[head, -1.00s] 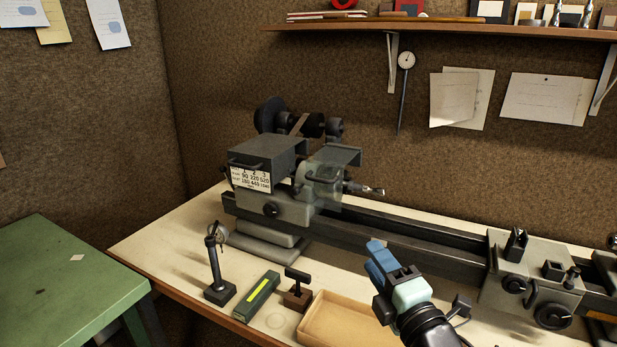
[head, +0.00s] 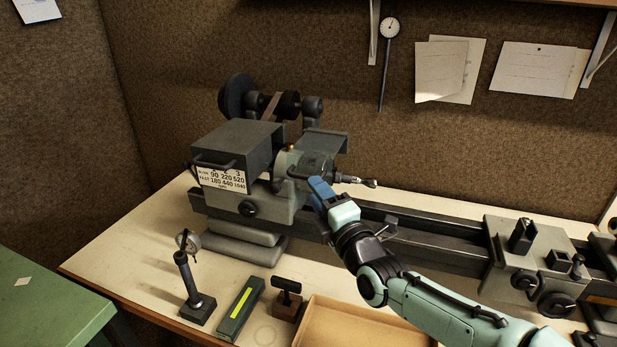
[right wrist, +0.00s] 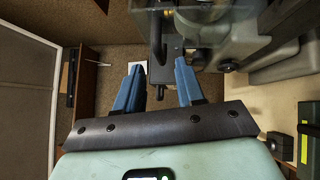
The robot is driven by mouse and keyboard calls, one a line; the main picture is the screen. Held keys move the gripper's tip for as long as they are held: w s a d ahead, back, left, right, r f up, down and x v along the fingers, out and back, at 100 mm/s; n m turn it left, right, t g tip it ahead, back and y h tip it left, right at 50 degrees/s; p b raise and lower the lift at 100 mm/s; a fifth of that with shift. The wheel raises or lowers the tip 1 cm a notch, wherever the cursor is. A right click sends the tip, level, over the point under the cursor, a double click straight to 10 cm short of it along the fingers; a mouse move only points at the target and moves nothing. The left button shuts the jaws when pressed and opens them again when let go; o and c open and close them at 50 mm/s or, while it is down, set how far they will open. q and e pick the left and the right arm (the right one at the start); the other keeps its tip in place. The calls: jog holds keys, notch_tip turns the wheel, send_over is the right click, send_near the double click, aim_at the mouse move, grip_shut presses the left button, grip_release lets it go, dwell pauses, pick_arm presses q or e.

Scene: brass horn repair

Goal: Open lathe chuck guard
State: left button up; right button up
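The lathe's chuck guard (head: 316,163) is a clear, see-through cover in front of the chuck, beside the grey headstock (head: 236,150). It appears lowered over the chuck. It also shows at the top of the right wrist view (right wrist: 225,28). My right gripper (head: 320,190) has its blue fingertips just in front of the guard's lower part. In the right wrist view my right gripper (right wrist: 158,78) has its fingers apart with nothing visibly held between them. Whether a finger touches the guard cannot be told. My left gripper is not in view.
The lathe bed (head: 430,229) runs right to the carriage (head: 535,259). A green table (head: 40,305) stands left.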

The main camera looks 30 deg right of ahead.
aim_at(316, 171)
jog(key=w, duration=0.4)
jog(key=shift+w+d+r+p, duration=0.2)
jog(key=shift+w+r+p, duration=0.1)
jog(key=shift+w+p, duration=0.1)
